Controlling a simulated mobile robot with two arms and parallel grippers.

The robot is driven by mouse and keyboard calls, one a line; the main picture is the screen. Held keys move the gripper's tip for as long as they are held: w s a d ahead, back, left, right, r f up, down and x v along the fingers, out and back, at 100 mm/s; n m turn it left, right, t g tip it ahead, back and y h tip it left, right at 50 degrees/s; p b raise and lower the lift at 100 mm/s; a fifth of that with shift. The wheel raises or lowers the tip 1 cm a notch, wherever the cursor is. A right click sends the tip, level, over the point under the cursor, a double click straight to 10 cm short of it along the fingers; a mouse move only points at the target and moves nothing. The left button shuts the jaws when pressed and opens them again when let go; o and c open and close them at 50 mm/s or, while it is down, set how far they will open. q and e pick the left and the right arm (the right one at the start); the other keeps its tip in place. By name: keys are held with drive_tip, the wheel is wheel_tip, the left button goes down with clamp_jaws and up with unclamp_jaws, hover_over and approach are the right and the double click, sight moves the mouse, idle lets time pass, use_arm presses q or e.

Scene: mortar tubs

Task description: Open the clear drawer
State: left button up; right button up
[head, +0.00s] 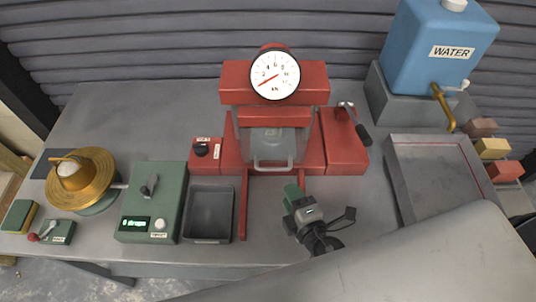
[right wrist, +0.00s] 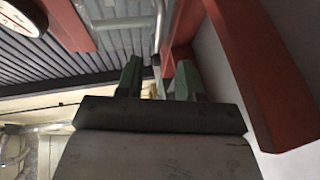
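The clear drawer (head: 271,147) sits in the middle of a red press (head: 345,150). A pale U-shaped handle (head: 271,166) is on its front. It looks shut, with its front about level with the red frame. My right gripper (head: 293,190) is in front of the drawer, just below and right of the handle. In the right wrist view its two green fingers (right wrist: 158,80) stand apart with nothing gripped between them. A pale grey bar, perhaps the handle, shows beyond the fingertips there. I cannot tell if they touch it. My left gripper is not in view.
Red legs of the press run forward on the grey bench (head: 120,105). An empty grey tray (head: 440,170) and blue water tank (head: 430,50) are right. A lever (head: 356,125) sits on the press's right.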

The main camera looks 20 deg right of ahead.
sight(274, 168)
drive_tip(key=x, duration=0.1)
drive_tip(key=p+x, duration=0.1)
drive_tip(key=x, duration=0.1)
drive_tip(key=p+x, duration=0.1)
drive_tip(key=x, duration=0.1)
drive_tip(key=shift+w+r, duration=0.25)
drive_tip(key=shift+w, duration=0.1)
drive_tip(key=p+x, duration=0.1)
drive_tip(key=x, duration=0.3)
drive_tip(key=shift+f, duration=0.15)
drive_tip(key=shift+w+a+f, duration=0.1)
drive_tip(key=shift+w, duration=0.2)
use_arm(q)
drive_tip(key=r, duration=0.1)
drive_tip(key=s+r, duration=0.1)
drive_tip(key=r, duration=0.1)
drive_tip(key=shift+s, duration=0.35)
use_arm(e)
clamp_jaws()
